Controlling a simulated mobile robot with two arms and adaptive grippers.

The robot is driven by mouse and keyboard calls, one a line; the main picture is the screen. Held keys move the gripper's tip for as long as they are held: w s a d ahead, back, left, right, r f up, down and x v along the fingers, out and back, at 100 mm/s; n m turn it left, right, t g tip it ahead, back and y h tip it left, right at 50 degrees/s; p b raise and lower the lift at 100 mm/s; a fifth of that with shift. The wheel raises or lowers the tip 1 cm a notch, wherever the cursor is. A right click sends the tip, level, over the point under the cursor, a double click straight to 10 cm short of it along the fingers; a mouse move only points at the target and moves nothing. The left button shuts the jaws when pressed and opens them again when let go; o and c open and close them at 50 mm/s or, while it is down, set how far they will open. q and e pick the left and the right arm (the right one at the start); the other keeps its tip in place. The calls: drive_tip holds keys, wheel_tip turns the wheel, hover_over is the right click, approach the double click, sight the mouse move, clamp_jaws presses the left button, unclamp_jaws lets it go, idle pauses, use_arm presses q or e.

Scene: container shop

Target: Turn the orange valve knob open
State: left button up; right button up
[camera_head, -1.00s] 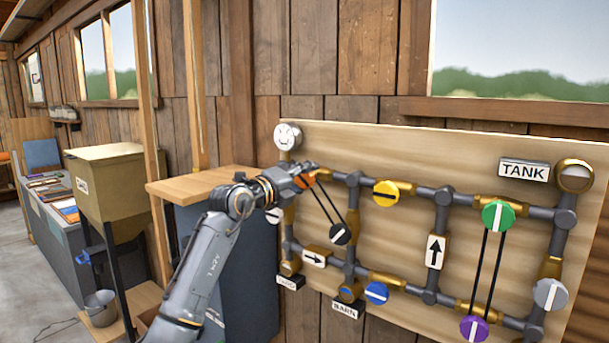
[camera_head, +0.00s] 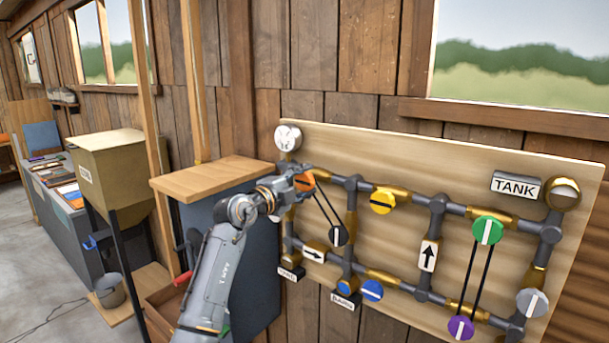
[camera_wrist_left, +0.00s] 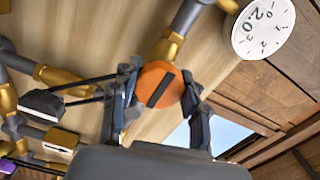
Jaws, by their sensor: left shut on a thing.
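The orange valve knob (camera_head: 304,181) is at the upper left of the pipe board, at my left gripper's fingertips. In the left wrist view the orange knob (camera_wrist_left: 160,86) is a round disc with a dark bar across its face, slanted in that picture. My left gripper (camera_head: 298,176) reaches it from the left. In the wrist view the left gripper's fingers (camera_wrist_left: 160,95) sit on both sides of the knob, shut on it. The knob is partly hidden by the gripper in the head view. My right gripper is not in view.
A round gauge (camera_head: 288,137) sits just above the knob. Dark belts run from the orange knob to a black knob (camera_head: 338,235). Yellow (camera_head: 382,201), green (camera_head: 488,229), blue (camera_head: 372,290), purple (camera_head: 461,328) and grey (camera_head: 531,303) knobs share the board. A wooden-topped cabinet (camera_head: 215,173) stands left.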

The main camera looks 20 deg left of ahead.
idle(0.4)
use_arm(q)
drive_tip(key=o, duration=1.2)
drive_tip(key=v, duration=1.2)
drive_tip(key=shift+f, duration=0.1)
